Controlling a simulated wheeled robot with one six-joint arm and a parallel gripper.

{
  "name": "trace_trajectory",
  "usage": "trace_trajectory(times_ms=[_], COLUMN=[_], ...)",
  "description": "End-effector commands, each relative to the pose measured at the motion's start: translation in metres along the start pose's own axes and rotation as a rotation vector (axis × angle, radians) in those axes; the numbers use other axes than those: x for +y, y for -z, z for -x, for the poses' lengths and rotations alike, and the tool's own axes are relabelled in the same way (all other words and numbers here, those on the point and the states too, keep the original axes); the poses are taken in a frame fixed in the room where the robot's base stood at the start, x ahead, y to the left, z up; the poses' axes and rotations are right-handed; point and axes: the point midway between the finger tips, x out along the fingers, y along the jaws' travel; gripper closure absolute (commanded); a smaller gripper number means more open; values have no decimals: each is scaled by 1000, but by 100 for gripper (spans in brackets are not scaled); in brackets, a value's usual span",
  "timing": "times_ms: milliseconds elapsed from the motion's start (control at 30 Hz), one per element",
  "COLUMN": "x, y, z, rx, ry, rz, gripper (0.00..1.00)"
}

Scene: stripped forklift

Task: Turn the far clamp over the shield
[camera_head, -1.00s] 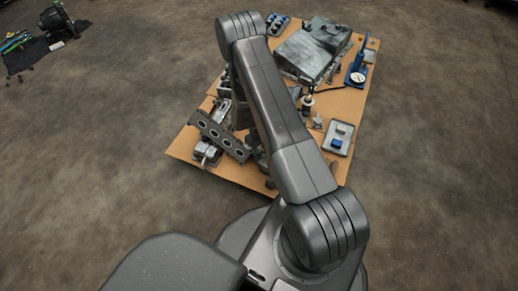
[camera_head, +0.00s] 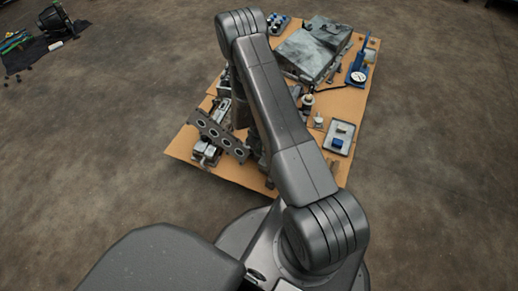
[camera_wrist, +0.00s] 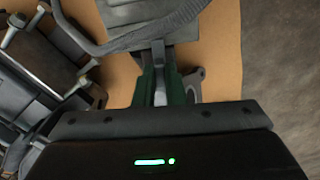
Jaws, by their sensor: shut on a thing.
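In the wrist view, my gripper (camera_wrist: 161,92) points away from the camera, with its two green-faced fingers closed about a narrow light-grey metal bar (camera_wrist: 158,62), which looks like the clamp. The bar runs up between the fingers toward a grey plate (camera_wrist: 150,14), perhaps the shield. A dark curved bar crosses over that plate. I cannot tell whether the clamp overlaps the plate. A small grey bracket with a hole (camera_wrist: 194,80) sits just right of the fingers.
Metal machine parts (camera_wrist: 45,75) crowd the left of the wrist view. The tan board (camera_head: 187,143) carries a grey plate with several holes (camera_head: 219,135), a large grey box (camera_head: 312,48), a tray (camera_head: 340,136) and a blue gauge tool (camera_head: 357,68). Bare floor surrounds the board.

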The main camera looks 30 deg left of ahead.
Motion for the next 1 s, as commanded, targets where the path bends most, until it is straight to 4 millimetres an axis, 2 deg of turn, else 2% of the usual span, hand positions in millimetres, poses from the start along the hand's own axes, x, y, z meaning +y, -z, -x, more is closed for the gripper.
trace_trajectory(times_ms=[200, 500, 533, 600, 867, 1000], x=[0, 0, 0, 0, 0, 0], y=[1, 1, 1, 1, 0, 1], z=[0, 0, 0, 0, 0, 8], rx=[1, 1, 1, 1, 1, 2], ry=[-1, -1, -1, -1, -1, -1], rz=[102, 109, 109, 108, 107, 107], gripper=[100, 100, 84, 70, 68, 68])
